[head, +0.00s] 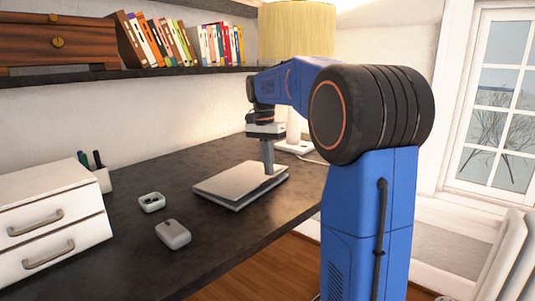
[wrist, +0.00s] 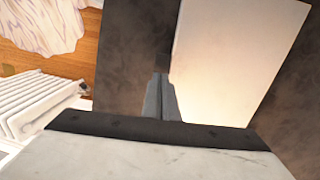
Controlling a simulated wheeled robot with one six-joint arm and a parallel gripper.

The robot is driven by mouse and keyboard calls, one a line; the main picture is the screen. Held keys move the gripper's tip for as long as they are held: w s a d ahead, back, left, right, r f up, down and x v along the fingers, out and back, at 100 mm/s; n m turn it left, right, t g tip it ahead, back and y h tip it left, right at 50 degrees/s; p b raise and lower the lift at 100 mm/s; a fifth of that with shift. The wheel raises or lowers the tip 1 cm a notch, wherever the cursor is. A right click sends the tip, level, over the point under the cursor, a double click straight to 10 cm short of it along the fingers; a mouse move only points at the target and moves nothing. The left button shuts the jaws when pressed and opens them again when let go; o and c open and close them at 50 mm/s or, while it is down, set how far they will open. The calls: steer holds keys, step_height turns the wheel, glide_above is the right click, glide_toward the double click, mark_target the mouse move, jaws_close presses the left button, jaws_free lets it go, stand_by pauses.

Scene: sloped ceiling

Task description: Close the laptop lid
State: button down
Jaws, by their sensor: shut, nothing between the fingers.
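The laptop (head: 232,182) lies on the dark desk in the head view, a thin pale grey slab. Its lid is folded down over the base, with a narrow dark gap showing along the front edge. My gripper (head: 269,172) points down at the right part of the lid, its tips at or just above it; I cannot tell whether they touch. In the wrist view, the shut, empty fingers of my gripper (wrist: 161,97) show beside the left edge of the pale laptop lid (wrist: 235,55). My wrist housing hides the near part of the laptop.
The desk (head: 130,235) holds a grey mouse (head: 173,234), a small open case (head: 151,202), a pen cup (head: 103,181) and white drawers (head: 50,215) at left. A lamp (head: 296,32) stands behind my arm. A bookshelf (head: 120,76) hangs above.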

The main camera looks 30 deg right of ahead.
mark_target(271, 181)
steer(key=shift+s+f, duration=0.15)
steer(key=shift+f, duration=0.9)
steer(key=shift+f, duration=0.1)
steer(key=shift+s+d+f, duration=0.1)
steer(key=shift+s+f, duration=0.1)
steer(key=shift+f, duration=0.55)
steer(key=shift+s+f, duration=0.2)
steer(key=shift+f, duration=0.55)
steer(key=shift+r, duration=0.1)
